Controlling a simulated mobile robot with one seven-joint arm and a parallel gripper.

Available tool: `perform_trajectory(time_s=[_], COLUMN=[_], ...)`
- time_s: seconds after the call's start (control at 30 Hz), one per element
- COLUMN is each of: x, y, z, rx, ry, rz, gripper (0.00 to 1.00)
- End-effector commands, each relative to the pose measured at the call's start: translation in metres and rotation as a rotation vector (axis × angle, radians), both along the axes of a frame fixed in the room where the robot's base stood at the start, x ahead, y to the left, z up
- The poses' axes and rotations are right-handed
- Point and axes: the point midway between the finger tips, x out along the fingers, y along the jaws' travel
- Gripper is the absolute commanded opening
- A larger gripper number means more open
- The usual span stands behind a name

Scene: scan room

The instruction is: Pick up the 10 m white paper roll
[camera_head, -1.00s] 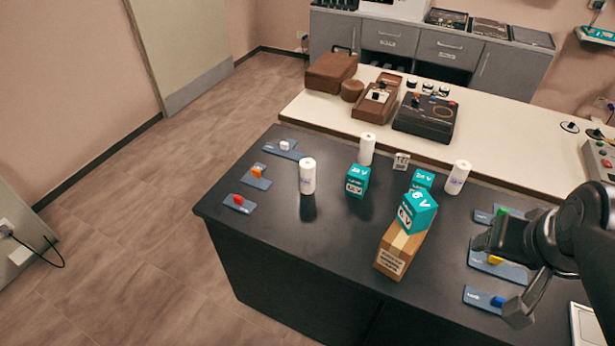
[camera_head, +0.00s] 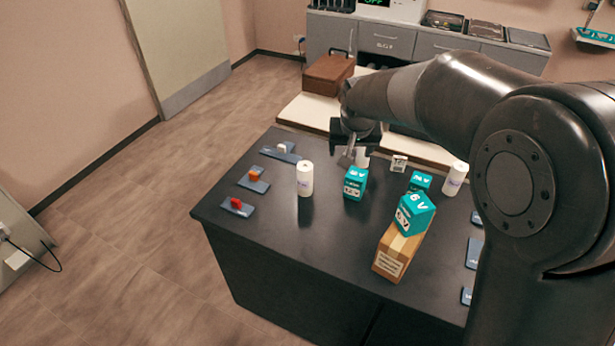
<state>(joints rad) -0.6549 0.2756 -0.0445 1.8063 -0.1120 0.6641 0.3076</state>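Three white paper rolls stand upright on the dark table: one at the left (camera_head: 305,179), one at the back middle (camera_head: 363,153), mostly hidden, and one at the right (camera_head: 456,178). Their labels are too small to read, so I cannot tell which is the 10 m roll. My gripper (camera_head: 350,157) reaches down at the back middle, beside the middle roll and above and behind a teal box (camera_head: 355,183). A finger shows just left of that roll. I cannot tell whether the gripper touches it, or is open or shut.
A teal 6 V box (camera_head: 415,212) sits tilted on a cardboard box (camera_head: 397,252). Another teal box (camera_head: 420,181) and a small white block (camera_head: 399,162) stand nearby. Blue plates with coloured pieces (camera_head: 253,180) line the left edge. My arm hides much of the right side.

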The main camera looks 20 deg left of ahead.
Motion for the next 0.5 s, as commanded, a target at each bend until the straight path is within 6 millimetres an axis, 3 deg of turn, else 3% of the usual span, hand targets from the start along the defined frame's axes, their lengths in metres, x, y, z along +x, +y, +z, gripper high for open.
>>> perform_trajectory(time_s=[0.03,0.2,0.33,0.5], x=[0.002,0.003,0.0,0.002], y=[0.026,0.085,0.111,0.122], z=[-0.016,-0.055,-0.073,-0.089], rx=[-0.007,-0.013,-0.015,-0.017], ry=[0.006,0.008,0.009,0.009], rz=[0.025,0.075,0.097,0.104], gripper=[0.68,0.68,0.68,0.68])
